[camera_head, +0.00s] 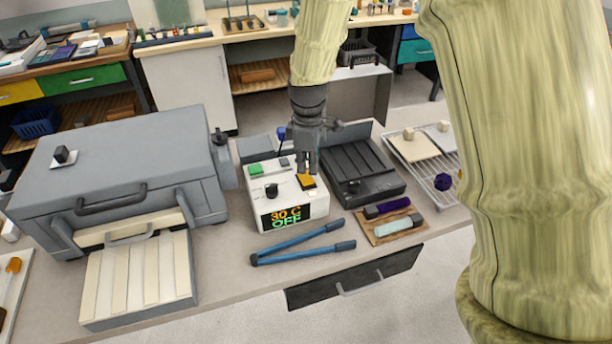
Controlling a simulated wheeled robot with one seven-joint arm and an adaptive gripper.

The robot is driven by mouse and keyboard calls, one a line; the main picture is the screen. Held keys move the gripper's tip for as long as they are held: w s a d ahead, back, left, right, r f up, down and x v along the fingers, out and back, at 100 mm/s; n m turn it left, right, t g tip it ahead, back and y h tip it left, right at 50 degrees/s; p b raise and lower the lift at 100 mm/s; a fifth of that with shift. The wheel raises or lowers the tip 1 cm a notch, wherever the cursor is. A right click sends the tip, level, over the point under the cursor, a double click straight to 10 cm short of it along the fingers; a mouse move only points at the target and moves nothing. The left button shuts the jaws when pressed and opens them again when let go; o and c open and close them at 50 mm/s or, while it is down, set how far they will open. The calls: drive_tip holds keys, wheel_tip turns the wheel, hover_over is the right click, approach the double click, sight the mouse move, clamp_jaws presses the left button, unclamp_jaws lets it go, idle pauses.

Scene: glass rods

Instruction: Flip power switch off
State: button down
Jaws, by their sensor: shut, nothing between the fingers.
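A white control box (286,194) stands on the bench in the middle of the head view. Its front display (285,215) reads "30 C" in orange and "OFF" in green. On its top are a yellow-orange switch (306,182), a black knob (271,190) and a green piece (254,169). No label shows which one is the power switch. My gripper (306,172) points down, shut and empty, with its fingertips right at the back edge of the yellow-orange switch. I cannot tell whether they touch it.
A large grey kiln-like box (130,160) stands left of the control box, and a black ribbed unit (359,168) close on its right. Blue-handled tongs (300,243) lie in front. A wire rack (445,185) is at the right.

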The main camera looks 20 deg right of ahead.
sight(307, 180)
drive_tip(key=shift+f+b, duration=0.5)
drive_tip(key=shift+f, duration=1.1)
idle(1.8)
drive_tip(key=shift+r+p, duration=3.05)
drive_tip(key=shift+r, duration=0.45)
